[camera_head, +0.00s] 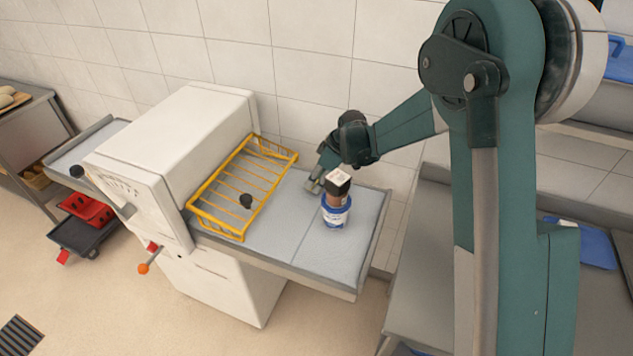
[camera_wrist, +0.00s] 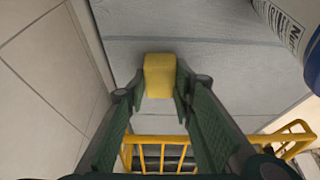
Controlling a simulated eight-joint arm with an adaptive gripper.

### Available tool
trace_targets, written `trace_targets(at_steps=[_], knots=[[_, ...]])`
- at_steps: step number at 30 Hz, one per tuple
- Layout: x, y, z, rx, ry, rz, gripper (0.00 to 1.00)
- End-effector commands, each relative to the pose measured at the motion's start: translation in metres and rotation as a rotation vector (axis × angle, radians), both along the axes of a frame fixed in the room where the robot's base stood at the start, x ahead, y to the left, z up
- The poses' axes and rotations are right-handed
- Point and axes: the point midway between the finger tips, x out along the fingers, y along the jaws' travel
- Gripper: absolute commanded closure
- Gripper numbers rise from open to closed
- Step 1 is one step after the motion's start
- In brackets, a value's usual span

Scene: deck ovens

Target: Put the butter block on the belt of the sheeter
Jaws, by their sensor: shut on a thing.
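In the wrist view my gripper (camera_wrist: 160,92) is shut on the yellow butter block (camera_wrist: 158,72), which sits between the fingertips. In the head view my gripper (camera_head: 315,184) is low over the far edge of the sheeter's right-hand belt (camera_head: 275,222), near the wall; the butter block cannot be made out there. The grey belt (camera_wrist: 215,65) lies under the block in the wrist view. Whether the block touches it, I cannot tell. The sheeter (camera_head: 165,150) is a white machine with a yellow wire guard (camera_head: 215,222).
A blue and white tub (camera_head: 335,216) stands on the belt right of my gripper, with a brown, black-and-white-topped item (camera_head: 337,186) at it. The yellow guard (camera_wrist: 165,140) shows close to my fingers. The tiled wall (camera_head: 310,75) is close behind. The belt's front part is clear.

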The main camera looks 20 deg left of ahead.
Motion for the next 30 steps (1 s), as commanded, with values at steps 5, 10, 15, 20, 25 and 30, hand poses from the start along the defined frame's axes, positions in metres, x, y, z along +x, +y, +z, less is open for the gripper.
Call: trace_targets(at_steps=[5, 10, 15, 20, 25, 30], knots=[[0.000, 0.000, -0.001, 0.000, 0.000, 0.000, 0.88], [0.000, 0.000, -0.003, 0.000, 0.000, 0.000, 0.66], [0.000, 0.000, -0.003, 0.000, 0.000, 0.000, 0.60], [0.000, 0.000, -0.003, 0.000, 0.000, 0.000, 0.60], [0.000, 0.000, 0.000, 0.000, 0.000, 0.000, 0.60], [0.000, -0.003, 0.008, 0.000, 0.000, 0.000, 0.60]])
